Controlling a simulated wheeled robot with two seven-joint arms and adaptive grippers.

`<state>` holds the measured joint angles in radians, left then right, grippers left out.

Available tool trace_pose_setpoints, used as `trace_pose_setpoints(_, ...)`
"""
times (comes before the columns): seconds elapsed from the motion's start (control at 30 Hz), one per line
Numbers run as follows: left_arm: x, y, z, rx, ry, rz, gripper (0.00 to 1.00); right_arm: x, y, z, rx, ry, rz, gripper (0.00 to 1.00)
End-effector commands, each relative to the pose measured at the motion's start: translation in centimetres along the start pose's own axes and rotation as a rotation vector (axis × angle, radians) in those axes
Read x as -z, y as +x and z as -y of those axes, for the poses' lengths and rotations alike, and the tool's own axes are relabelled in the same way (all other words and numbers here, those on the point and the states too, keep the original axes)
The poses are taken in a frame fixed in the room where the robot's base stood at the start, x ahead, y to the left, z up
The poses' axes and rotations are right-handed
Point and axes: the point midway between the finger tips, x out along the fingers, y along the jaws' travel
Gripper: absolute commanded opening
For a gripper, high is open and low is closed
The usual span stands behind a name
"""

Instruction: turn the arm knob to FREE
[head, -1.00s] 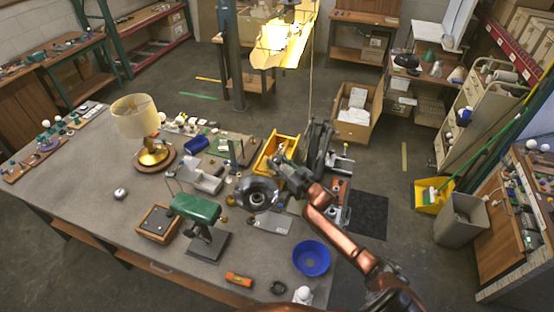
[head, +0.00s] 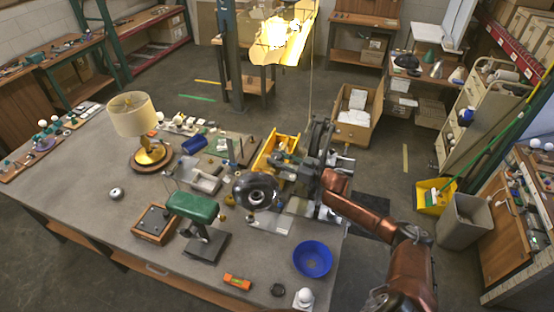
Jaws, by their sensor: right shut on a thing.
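A lamp with a dark round head (head: 256,191) stands on the work table (head: 90,185), its open face toward me. My right gripper (head: 281,165) reaches in from the right, just behind and above the lamp head, and is shut on what seems to be the arm knob. The knob and its FREE mark are too small and covered to make out. The lamp's arm is mostly hidden behind the head and my gripper. My left gripper is not in view.
A green-shaded lamp (head: 193,207) and a blue bowl (head: 312,259) stand in front of the dark lamp head. A yellow bin (head: 268,152) is close behind my gripper. A cream-shaded lamp (head: 132,115) stands further left. The table's left front is mostly clear.

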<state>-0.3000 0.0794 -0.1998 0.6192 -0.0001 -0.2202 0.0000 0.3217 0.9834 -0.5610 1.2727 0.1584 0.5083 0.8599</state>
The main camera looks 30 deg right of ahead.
Motion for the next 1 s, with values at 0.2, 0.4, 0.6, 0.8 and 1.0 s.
trace_pose_setpoints(0.2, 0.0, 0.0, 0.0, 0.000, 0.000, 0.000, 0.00, 0.2, 0.0, -0.1, -0.002, -0.001, -0.002, 0.32)
trace_pose_setpoints(0.4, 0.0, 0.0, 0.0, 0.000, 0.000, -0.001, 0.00, 0.1, 0.0, -0.1, -0.002, 0.000, -0.001, 0.46)
trace_pose_setpoints(0.6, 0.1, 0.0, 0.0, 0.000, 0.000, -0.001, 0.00, 0.1, 0.1, 0.0, -0.001, 0.000, -0.001, 0.49)
trace_pose_setpoints(0.8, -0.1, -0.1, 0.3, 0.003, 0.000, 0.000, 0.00, 0.0, -0.6, 0.0, -0.002, 0.000, 0.000, 0.49)
trace_pose_setpoints(1.0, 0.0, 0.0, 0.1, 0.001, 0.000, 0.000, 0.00, -0.1, -3.9, -0.1, -0.003, 0.001, 0.003, 0.49)
